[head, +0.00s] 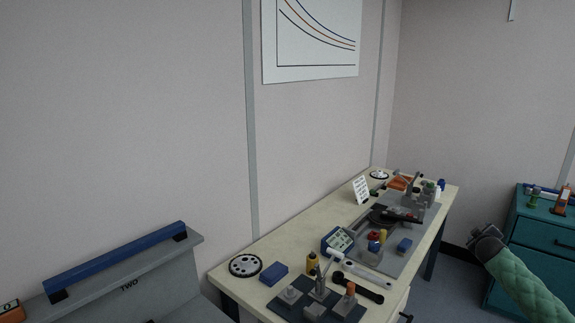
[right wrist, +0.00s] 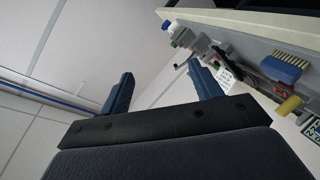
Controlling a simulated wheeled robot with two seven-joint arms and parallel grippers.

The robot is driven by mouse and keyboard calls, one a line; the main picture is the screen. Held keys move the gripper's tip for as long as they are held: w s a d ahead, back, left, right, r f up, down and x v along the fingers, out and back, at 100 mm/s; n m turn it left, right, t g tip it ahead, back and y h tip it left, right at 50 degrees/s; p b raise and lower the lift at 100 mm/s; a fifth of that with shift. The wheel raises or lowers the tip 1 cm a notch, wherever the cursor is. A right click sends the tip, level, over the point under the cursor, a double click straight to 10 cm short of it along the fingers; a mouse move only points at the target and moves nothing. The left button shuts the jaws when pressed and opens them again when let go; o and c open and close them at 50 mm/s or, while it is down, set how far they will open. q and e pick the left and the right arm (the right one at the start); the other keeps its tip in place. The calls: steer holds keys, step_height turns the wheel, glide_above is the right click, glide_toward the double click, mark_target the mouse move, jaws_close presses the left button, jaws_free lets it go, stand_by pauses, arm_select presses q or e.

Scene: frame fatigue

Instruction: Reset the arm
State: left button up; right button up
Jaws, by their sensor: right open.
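My right arm, in a green quilted sleeve (head: 525,285), comes in from the lower right in the head view. It ends in a dark grey part (head: 487,243) over the floor, to the right of the workbench (head: 300,222) and apart from it. In the right wrist view my right gripper (right wrist: 160,68) has its two blue fingers spread, with nothing between them. The bench appears tilted beyond the fingers in that view. My left gripper is not in view.
A teal cabinet (head: 535,240) stands at the right. A grey case with a blue handle (head: 120,256) is at lower left.

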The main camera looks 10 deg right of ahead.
steer(key=s+a+f+g+y, duration=0.2)
steer(key=s+a+f, duration=0.5)
steer(key=f, duration=0.8)
steer(key=s+a+f+g+y, duration=0.15)
steer(key=s+a+f, duration=0.35)
steer(key=a+f, duration=0.75)
steer(key=s+a+f+g+y, duration=0.15)
steer(key=s+a+f, duration=0.45)
steer(key=f, duration=1.1)
steer(key=s+a+f+g+y, duration=0.2)
steer(key=s+a+f+g, duration=0.1)
steer(key=s+a+f, duration=1.5)
steer(key=s+a+f+g+y, duration=0.1)
steer(key=s+a+f, duration=0.1)
steer(key=s+a, duration=0.6)
steer(key=s+a+f+m+g+y, duration=0.1)
steer(key=s+a+f, duration=0.2)
steer(key=s+a, duration=0.6)
steer(key=a, duration=0.3)
steer(key=shift+a+f+y, duration=0.25)
steer(key=shift+a+y, duration=0.05)
steer(key=shift+a, duration=0.05)
